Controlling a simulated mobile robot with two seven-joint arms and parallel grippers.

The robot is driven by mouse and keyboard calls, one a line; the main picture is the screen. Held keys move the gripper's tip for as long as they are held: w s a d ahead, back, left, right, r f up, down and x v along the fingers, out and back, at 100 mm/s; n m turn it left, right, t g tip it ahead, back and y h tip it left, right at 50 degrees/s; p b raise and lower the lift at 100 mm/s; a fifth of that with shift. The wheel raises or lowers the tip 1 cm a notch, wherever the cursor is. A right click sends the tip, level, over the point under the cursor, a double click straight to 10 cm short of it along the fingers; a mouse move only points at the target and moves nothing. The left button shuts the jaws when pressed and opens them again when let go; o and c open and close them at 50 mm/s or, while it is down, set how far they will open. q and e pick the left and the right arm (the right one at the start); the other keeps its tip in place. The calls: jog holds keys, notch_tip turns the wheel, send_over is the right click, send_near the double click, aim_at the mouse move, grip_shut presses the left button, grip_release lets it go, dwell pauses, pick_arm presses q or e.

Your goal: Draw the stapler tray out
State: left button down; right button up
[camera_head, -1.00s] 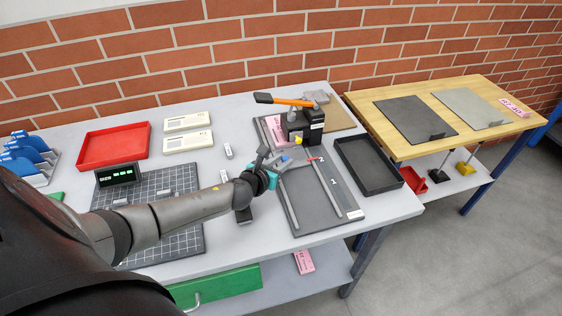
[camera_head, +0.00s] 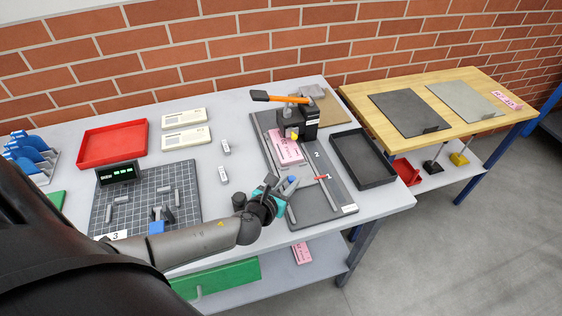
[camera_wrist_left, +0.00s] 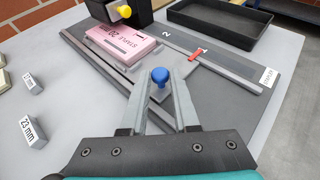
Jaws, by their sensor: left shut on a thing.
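The black stapler (camera_head: 300,122) with an orange lever stands at the back of a dark grey base with rails (camera_head: 325,210). A yellow knob (camera_wrist_left: 124,11) shows on its front. The light grey tray (camera_wrist_left: 187,66) lies between the rails, partly hidden by my fingers. A pink block (camera_head: 286,147), printed on top, sits in front of the stapler and also shows in the left wrist view (camera_wrist_left: 120,42). My left gripper (camera_head: 284,185) is shut on the tray's blue knob (camera_wrist_left: 160,76), which shows between the fingertips. My right gripper is out of view.
A black open tray (camera_head: 363,158) stands right of the base. Small grey labelled blocks (camera_head: 223,175) lie left of it. A red tray (camera_head: 112,144) and a gridded mat (camera_head: 185,205) are farther left. A wooden table (camera_head: 455,85) adjoins at right.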

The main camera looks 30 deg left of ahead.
pick_arm(q)
jog(key=s+d, duration=0.2)
jog(key=s+d+p, duration=0.1)
jog(key=s+d, duration=0.1)
jog(key=d, duration=0.1)
jog(key=s+d, duration=0.2)
jog(key=shift+s+d+p, duration=0.3)
jog(key=shift+d, duration=0.1)
jog(key=shift+s+d, duration=0.15)
jog(key=shift+d, duration=0.05)
jog(key=shift+f, duration=0.1)
jog(key=c, duration=0.7)
grip_release()
jog(key=shift+s+d, duration=0.1)
jog(key=v, duration=1.5)
jog(key=shift+s+p, duration=0.1)
jog(key=shift+p, duration=0.2)
